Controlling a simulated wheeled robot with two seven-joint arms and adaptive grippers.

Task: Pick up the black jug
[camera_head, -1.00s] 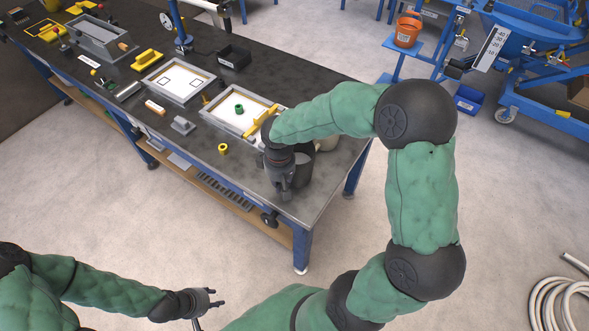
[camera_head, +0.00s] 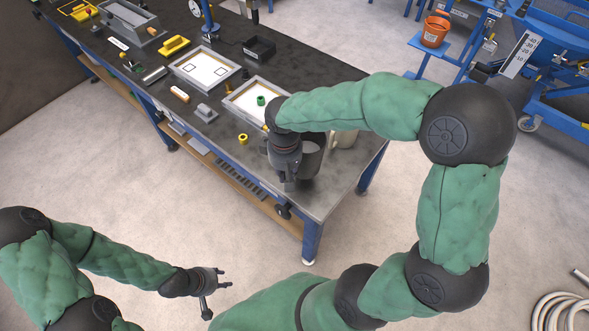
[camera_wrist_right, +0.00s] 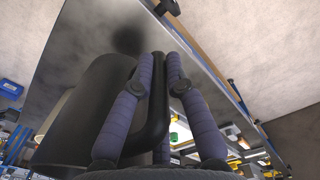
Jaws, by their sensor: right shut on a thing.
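The black jug (camera_head: 313,152) is at the near right corner of the dark workbench, partly hidden behind my right gripper (camera_head: 288,184). In the right wrist view the jug (camera_wrist_right: 82,112) fills the left side, and its curved handle (camera_wrist_right: 157,115) runs between the fingers. My right gripper (camera_wrist_right: 163,70) is shut on this handle. I cannot tell whether the jug's base touches the bench. My left gripper (camera_head: 219,290) is empty, its fingers spread, over the floor in front of the bench.
A pale container (camera_head: 344,139) stands just behind the jug. The bench's front edge is close to the jug.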

